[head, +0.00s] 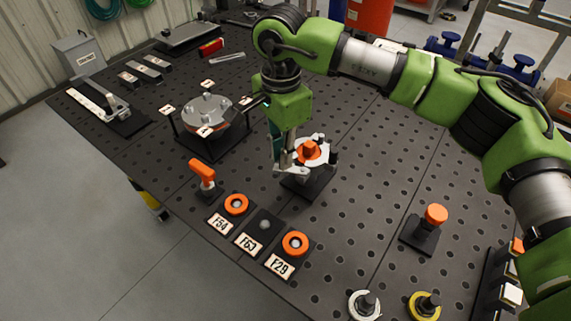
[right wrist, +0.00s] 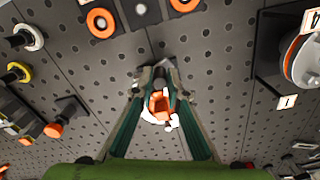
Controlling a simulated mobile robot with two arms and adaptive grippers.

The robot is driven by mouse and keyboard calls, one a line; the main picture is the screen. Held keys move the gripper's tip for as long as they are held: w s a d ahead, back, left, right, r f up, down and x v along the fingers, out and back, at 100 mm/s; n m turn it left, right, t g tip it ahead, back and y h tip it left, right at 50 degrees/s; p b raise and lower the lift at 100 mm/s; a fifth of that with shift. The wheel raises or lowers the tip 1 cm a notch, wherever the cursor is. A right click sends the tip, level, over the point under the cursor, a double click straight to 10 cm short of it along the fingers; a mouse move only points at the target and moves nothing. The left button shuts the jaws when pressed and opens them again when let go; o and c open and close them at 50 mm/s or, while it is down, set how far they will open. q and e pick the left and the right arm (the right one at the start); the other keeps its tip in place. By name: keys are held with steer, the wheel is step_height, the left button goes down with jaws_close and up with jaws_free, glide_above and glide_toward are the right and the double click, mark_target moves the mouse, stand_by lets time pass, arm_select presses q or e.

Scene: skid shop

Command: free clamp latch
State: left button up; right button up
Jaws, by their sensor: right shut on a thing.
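A clamp fixture with an orange knob (head: 309,150) and a pale ring-shaped body stands on a dark base plate (head: 312,184) in the middle of the table. My right gripper (head: 284,164) reaches down at its left side and is shut on the fixture's upper part. In the right wrist view the fingers (right wrist: 159,88) close in from both sides around the orange knob (right wrist: 159,103). The exact contact is partly hidden by the fingers, and I cannot tell which part is the latch. My left gripper is not in view.
An orange-handled lever (head: 202,170) and tagged stations with orange rings (head: 295,243) stand in front. A round metal unit on a stand (head: 208,112) is at the left. An orange-capped post (head: 435,214) is at the right. Perforated table is free between them.

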steer(key=shift+s+f, duration=0.1)
steer(key=shift+s, duration=0.2)
steer(key=shift+s+b, duration=0.25)
steer(key=shift+b, duration=0.1)
steer(key=shift+s, duration=0.1)
steer(key=shift+s+d+b, duration=0.15)
steer(key=shift+s+b, duration=0.2)
steer(key=shift+s, duration=0.05)
